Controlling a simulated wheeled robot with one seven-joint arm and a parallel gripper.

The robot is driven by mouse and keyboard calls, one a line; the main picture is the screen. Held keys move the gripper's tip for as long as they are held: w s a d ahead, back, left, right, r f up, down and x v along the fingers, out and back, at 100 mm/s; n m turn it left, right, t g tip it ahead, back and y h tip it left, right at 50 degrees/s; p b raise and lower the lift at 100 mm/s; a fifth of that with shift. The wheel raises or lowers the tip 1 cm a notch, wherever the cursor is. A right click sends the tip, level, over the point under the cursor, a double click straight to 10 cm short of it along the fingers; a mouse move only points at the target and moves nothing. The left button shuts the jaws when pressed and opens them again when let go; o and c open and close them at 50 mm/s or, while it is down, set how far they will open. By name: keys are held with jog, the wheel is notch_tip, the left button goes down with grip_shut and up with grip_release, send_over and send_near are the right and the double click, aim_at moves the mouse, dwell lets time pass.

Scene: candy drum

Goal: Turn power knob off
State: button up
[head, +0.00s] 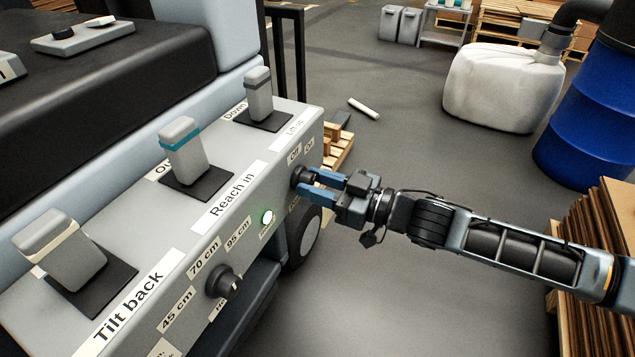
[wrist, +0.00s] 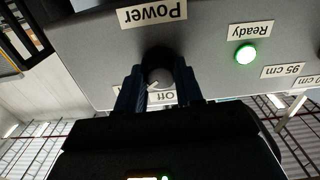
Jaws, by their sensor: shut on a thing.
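The black power knob (head: 301,176) sits at the right end of the grey control panel (head: 262,150). It also shows in the wrist view (wrist: 158,64), next to the "Power" label (wrist: 152,14). My gripper (head: 322,186) has its blue fingers shut around the knob, one on each side. In the wrist view, the fingers (wrist: 159,80) flank the knob. The knob's white mark slants to the lower left in that view, beside the "Off" label (wrist: 168,97). The "On" label (head: 309,143) shows in the head view; my fingers partly cover the labels in the wrist view.
A green "Ready" light (head: 268,217) is lit. A second black knob (head: 222,281) has height labels around it. Several grey levers, such as the "Reach in" lever (head: 183,145), stand on the panel. A blue drum (head: 580,130) stands at the right; open floor lies behind my arm.

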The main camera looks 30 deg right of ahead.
jog(key=n, duration=0.2)
jog(key=n+p, duration=0.1)
jog(key=n, duration=0.3)
jog(key=shift+w+a+r, duration=0.1)
jog(key=shift+r, duration=0.15)
jog(key=n, duration=0.5)
jog(key=shift+r, duration=0.1)
jog(key=shift+n+p, duration=0.3)
jog(key=shift+n, duration=0.1)
jog(key=o, duration=0.9)
jog(key=shift+a, duration=0.1)
jog(key=shift+o, duration=0.7)
jog(key=shift+f, duration=0.2)
jog(key=shift+a, duration=0.1)
